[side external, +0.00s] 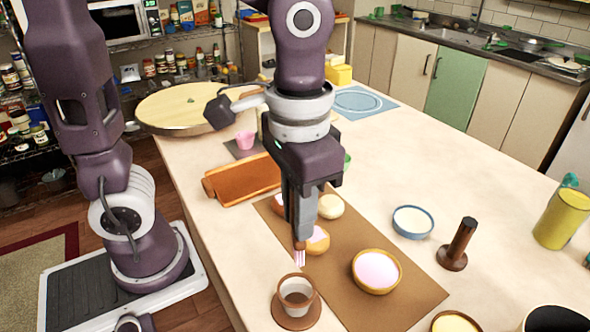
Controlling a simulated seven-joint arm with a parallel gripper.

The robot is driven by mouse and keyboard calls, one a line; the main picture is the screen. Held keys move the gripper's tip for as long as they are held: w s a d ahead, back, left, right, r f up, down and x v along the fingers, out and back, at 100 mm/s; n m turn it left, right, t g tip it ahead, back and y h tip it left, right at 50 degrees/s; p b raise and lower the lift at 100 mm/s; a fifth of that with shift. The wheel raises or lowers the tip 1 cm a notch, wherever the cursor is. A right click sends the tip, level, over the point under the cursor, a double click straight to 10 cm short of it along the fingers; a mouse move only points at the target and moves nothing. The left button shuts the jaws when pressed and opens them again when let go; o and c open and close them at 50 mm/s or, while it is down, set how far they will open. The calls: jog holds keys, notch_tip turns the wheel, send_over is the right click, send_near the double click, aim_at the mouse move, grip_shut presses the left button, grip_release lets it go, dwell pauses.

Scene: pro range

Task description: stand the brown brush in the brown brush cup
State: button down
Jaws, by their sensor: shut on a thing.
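My gripper (298,236) points straight down, shut on the brown brush (299,246). Only a short brown part and pale pink bristles show below the fingertips, with the bristles pointing down. The rest of the brush is hidden by the fingers. The brown brush cup (297,304) stands upright on a round brown base near the front edge of the table, with a pale inside. In the picture the brush is just above and behind the cup, apart from it; its exact height is hard to tell.
A brown mat (415,290) holds a bowl of pink content (377,271) and other round items. A blue-rimmed bowl (412,222), a dark brown post (459,245) and a yellow canister (562,218) stand right. An orange-brown tray (240,181) lies left. The counter's right middle is clear.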

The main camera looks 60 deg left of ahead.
aim_at(296, 263)
jog(key=shift+s+d, duration=0.4)
jog(key=shift+d, duration=0.05)
notch_tip(296, 263, down, 11)
jog(key=shift+f, duration=0.2)
dwell(0.4)
jog(key=shift+f, duration=0.25)
dwell(0.7)
jog(key=c, duration=1.2)
grip_release()
jog(key=shift+r, duration=0.1)
